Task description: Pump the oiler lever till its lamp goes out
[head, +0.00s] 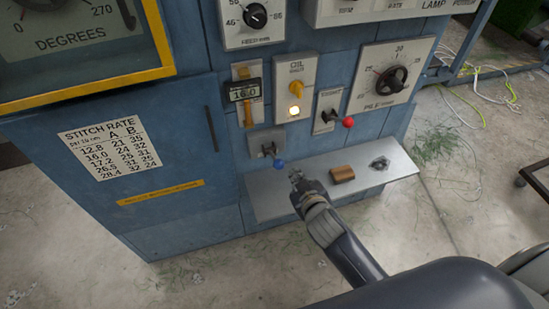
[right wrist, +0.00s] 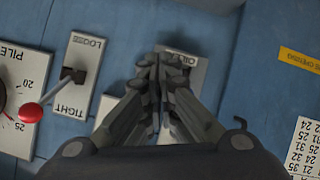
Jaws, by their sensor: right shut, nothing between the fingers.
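The oiler lever, with a blue ball (head: 279,163), sticks out of a small grey plate (head: 261,140) on the blue cabinet and points down. Above it, a pale panel marked OIL (head: 282,72) carries a yellow knob (head: 297,87) and a round lamp (head: 295,112), which glows. My right gripper (head: 294,174) is shut and empty, just right of and below the blue ball, apparently apart from it. My left gripper is not in view.
A red-knobbed lever (head: 347,122) on a TIGHT/LOOSE plate sits to the right, also in the wrist view (right wrist: 32,115). Below, a metal shelf (head: 275,202) holds a brown block (head: 342,174) and a dark small part (head: 380,163). A pile dial (head: 391,78) is further right.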

